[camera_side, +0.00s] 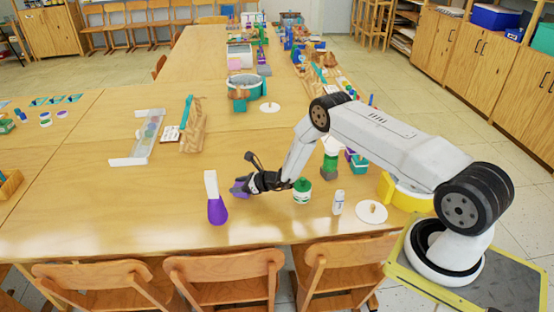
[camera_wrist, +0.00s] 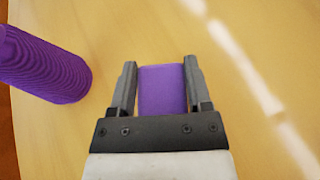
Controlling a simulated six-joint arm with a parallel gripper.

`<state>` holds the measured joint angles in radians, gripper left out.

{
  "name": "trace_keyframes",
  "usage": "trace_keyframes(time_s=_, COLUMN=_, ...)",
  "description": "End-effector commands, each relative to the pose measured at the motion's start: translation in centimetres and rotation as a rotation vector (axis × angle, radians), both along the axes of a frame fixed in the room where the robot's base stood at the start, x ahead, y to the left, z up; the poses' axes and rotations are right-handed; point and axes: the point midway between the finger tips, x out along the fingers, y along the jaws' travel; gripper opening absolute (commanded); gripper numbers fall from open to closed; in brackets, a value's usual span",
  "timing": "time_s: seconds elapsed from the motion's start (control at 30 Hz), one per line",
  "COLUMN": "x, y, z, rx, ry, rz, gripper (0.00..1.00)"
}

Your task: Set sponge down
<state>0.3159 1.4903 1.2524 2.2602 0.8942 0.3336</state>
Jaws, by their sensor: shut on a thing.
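My gripper (camera_wrist: 161,80) is shut on a purple sponge (camera_wrist: 162,90), with one finger on each side of it in the wrist view. In the side view my gripper (camera_side: 236,188) is low over the wooden table (camera_side: 110,215), and the sponge (camera_side: 240,187) shows as a small purple patch at its tip. I cannot tell whether the sponge touches the table.
A purple bottle with a white top (camera_side: 216,205) stands just left of my gripper; its ridged purple body (camera_wrist: 42,65) shows at left in the wrist view. A green-and-white jar (camera_side: 302,190) and a small white bottle (camera_side: 338,202) stand to the right. The table's left front is clear.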

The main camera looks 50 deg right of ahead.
Motion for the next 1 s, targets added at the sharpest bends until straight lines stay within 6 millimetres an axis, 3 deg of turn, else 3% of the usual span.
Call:
trace_keyframes(time_s=0.27, x=-0.02, y=0.00, z=-0.33, rx=0.000, ry=0.001, rz=0.000, gripper=0.08)
trace_keyframes(time_s=0.3, x=-0.01, y=0.01, z=-0.29, rx=0.000, ry=0.000, rz=0.000, gripper=0.76)
trace_keyframes(time_s=0.37, x=-0.02, y=0.00, z=-0.27, rx=0.000, ry=0.001, rz=0.000, gripper=0.95)
trace_keyframes(time_s=0.4, x=-0.02, y=0.00, z=-0.27, rx=0.000, ry=0.001, rz=0.000, gripper=0.98)
trace_keyframes(time_s=1.0, x=-0.58, y=-0.28, z=0.25, rx=0.001, ry=0.002, rz=-0.002, gripper=0.98)
